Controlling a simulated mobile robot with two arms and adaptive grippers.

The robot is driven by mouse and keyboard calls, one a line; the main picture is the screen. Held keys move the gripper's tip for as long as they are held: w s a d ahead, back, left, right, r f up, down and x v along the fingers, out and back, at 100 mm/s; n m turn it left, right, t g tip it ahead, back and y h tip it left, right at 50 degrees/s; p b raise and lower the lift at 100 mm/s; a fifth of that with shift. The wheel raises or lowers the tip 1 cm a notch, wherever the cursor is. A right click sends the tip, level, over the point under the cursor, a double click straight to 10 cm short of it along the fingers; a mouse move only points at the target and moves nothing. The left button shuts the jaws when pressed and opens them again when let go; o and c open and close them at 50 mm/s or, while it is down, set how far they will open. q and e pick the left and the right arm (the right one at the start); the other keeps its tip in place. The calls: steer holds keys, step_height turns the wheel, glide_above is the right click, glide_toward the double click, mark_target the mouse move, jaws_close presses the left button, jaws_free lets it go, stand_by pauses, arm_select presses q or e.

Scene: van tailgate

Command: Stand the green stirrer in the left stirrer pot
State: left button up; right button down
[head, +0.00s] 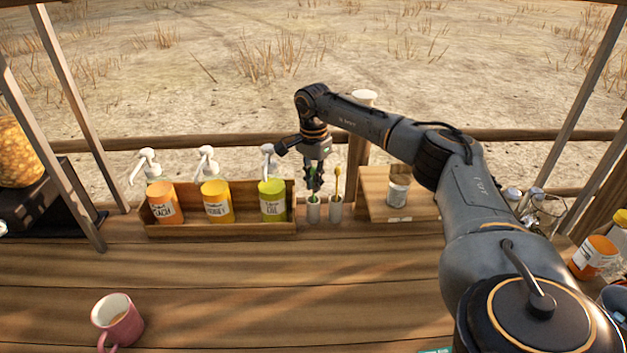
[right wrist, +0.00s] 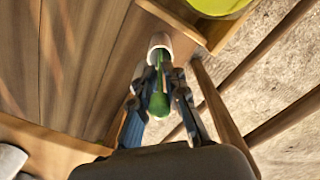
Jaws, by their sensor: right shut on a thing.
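The green stirrer (right wrist: 158,103) is between the fingers of my right gripper (right wrist: 160,88), which is shut on it. In the head view the right gripper (head: 315,180) points down just above the left stirrer pot (head: 314,211), a small pale cup. A bit of green shows at that pot's mouth. In the right wrist view the stirrer's far end reaches into the mouth of the white pot (right wrist: 160,43); how deep it sits is hidden. The right stirrer pot (head: 335,212) stands close beside and holds a yellow stirrer (head: 338,182). My left gripper is not in view.
A wooden tray (head: 225,231) with orange, yellow and green pump bottles stands just left of the pots. A wooden board (head: 375,183) with a labelled jar (head: 398,187) is at right. A pink mug (head: 118,322) stands front left. The middle counter is clear.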

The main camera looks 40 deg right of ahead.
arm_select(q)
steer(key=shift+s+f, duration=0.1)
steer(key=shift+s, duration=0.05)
arm_select(e)
steer(key=shift+f, duration=0.1)
steer(key=c, duration=1.4)
jaws_free()
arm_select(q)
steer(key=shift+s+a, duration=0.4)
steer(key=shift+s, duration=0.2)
arm_select(e)
steer(key=shift+o, duration=0.2)
step_height(320, 180, up, 12)
steer(key=shift+f+b, duration=0.2)
steer(key=shift+b, duration=0.65)
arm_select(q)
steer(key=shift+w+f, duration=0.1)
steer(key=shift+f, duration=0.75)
arm_select(e)
steer(key=shift+r, duration=0.4)
